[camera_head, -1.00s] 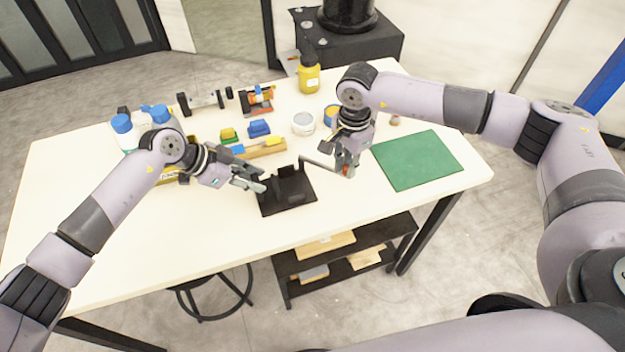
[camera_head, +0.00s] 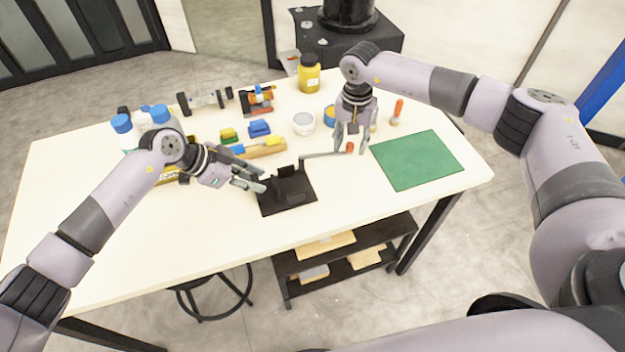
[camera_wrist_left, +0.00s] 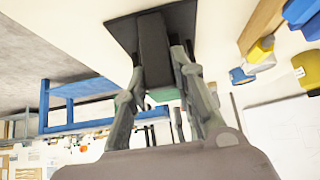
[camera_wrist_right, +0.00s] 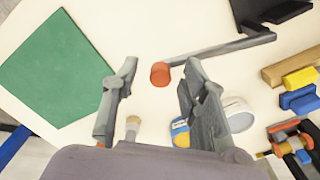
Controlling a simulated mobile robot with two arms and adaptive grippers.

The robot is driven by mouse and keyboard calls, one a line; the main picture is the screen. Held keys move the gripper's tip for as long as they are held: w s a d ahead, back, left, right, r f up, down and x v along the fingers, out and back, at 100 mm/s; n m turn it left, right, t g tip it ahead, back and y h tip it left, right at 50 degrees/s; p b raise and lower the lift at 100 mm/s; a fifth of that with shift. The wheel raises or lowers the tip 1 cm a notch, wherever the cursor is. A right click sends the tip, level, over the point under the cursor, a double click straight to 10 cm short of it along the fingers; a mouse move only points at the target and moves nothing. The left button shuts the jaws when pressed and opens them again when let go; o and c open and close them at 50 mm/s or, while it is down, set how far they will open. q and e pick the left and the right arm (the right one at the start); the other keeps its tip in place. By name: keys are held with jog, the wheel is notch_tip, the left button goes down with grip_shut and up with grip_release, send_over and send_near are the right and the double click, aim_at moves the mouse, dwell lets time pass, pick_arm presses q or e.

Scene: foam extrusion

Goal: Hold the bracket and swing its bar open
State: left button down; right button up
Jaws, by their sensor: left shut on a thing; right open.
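The black bracket (camera_head: 297,194) stands on the table at the middle front, with its plate flat on the tabletop. My left gripper (camera_head: 262,184) is shut on the bracket's upright block, which also shows between the fingers in the left wrist view (camera_wrist_left: 154,50). The grey bar (camera_head: 325,155) extends from the bracket toward the right and ends in a red-orange knob (camera_wrist_right: 160,74). My right gripper (camera_head: 350,148) is open near the knob. In the right wrist view the knob lies between and beyond the two fingertips, apparently not gripped.
A green mat (camera_head: 417,160) lies to the right. A white tub (camera_head: 303,123), a blue block (camera_head: 259,128), a wooden piece (camera_head: 262,149) and a yellow bottle (camera_head: 309,75) stand behind the bracket. An orange-handled tool (camera_head: 397,112) is behind the mat. The table front is clear.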

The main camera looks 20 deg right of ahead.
pick_arm(q)
jog(key=shift+s+a+f, duration=0.15)
jog(key=shift+s+f, duration=0.05)
jog(key=shift+f, duration=0.25)
pick_arm(e)
notch_tip(320, 180, up, 12)
jog(key=shift+s, duration=0.1)
dwell(0.3)
pick_arm(q)
jog(key=c, duration=1.8)
grip_release()
jog(key=o, duration=0.4)
jog(key=shift+w+r, duration=0.1)
jog(key=shift+w, duration=0.15)
jog(key=shift+o, duration=0.8)
jog(key=shift+r, duration=0.15)
